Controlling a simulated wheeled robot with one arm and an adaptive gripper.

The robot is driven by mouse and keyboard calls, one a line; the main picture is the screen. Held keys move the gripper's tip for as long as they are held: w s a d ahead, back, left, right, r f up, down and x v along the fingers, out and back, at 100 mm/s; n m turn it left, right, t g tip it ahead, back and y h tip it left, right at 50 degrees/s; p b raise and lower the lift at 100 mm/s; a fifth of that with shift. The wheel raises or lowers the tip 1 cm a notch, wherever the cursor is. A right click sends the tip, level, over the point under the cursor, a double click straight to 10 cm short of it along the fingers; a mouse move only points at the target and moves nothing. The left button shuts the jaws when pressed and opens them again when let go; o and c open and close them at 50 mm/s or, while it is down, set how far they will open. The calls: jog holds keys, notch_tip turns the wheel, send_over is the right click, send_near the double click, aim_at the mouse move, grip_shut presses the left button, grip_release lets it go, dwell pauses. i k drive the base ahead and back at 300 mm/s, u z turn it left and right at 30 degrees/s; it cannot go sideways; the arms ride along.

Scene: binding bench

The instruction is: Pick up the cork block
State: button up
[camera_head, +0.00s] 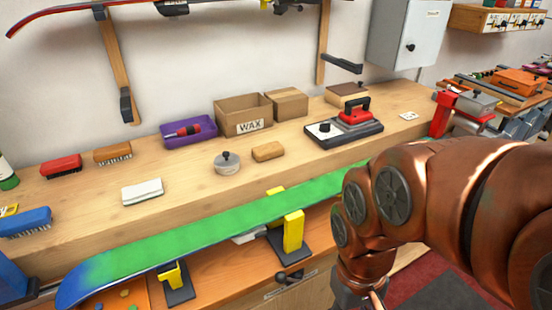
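The cork block (268,152) is a small tan block with rounded edges. It lies on the wooden bench top, right of a round grey pot with a dark knob (227,163) and in front of the WAX box. Nothing touches it. My copper-coloured arm fills the right side of the head view and bends down to the bottom edge. Only the dark upper part of my gripper (358,297) shows there, below and right of the cork block and well apart from it. Its fingers are cut off by the frame, so I cannot see whether they are open or shut.
A green snowboard (215,228) lies on yellow-topped supports along the bench front, between my gripper and the cork block. The open WAX box (243,117) stands behind the block. A red iron (355,111) on a dark base stands to the right. Several brushes lie left.

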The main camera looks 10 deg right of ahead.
aim_at(260, 154)
jog(key=z, duration=0.15)
jog(key=i, duration=0.55)
jog(key=u, duration=1.6)
